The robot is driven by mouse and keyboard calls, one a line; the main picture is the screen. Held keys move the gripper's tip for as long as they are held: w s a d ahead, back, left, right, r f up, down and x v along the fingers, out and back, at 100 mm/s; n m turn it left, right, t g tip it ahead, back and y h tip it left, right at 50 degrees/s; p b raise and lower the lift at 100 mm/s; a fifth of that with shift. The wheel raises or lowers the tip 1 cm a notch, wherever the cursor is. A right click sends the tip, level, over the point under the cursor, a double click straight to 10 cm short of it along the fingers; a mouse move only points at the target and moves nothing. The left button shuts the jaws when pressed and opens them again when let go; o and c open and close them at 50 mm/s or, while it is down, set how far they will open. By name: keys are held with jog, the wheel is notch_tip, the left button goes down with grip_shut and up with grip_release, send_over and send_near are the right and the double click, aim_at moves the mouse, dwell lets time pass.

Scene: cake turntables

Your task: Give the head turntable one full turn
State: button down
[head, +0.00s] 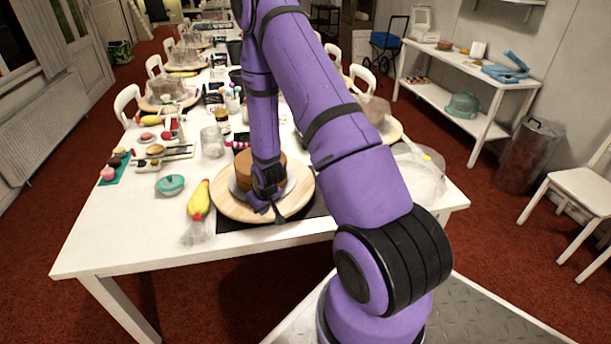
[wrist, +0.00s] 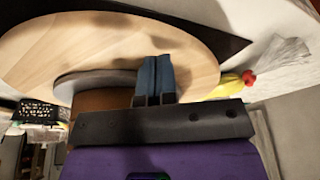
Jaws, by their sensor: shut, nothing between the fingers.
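The head turntable (head: 233,208) is a round, light wooden disc at the near end of the long white table. It carries a round grey board (head: 292,186) with a brown cake (head: 243,172) on it. My gripper (head: 277,214) is over the near part of the disc, beside the cake, pointing down. In the wrist view its two blue fingers (wrist: 155,72) are together with nothing between them, in front of the wooden disc (wrist: 100,40). The grey board (wrist: 88,82) and brown cake (wrist: 95,102) show beside the fingers. I cannot tell whether the fingertips touch the wood.
A yellow piping bag (head: 199,200) lies left of the turntable, near a teal lidded dish (head: 170,185). A dark mat (head: 240,225) lies under the turntable. A clear cover (head: 420,172) stands to the right. Bare table lies at the front left.

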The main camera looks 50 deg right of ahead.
aim_at(296, 202)
jog(key=shift+f, duration=0.45)
jog(key=shift+s+d, duration=0.55)
jog(key=shift+d, duration=0.4)
jog(key=shift+s+d, duration=0.5)
jog(key=shift+d, duration=0.4)
jog(key=shift+s+d, duration=0.55)
jog(key=shift+d, duration=0.4)
jog(key=shift+s+d, duration=0.25)
jog(key=shift+d, duration=1.35)
jog(key=shift+s+d, duration=0.2)
jog(key=shift+d, duration=1.35)
jog(key=shift+d, duration=0.1)
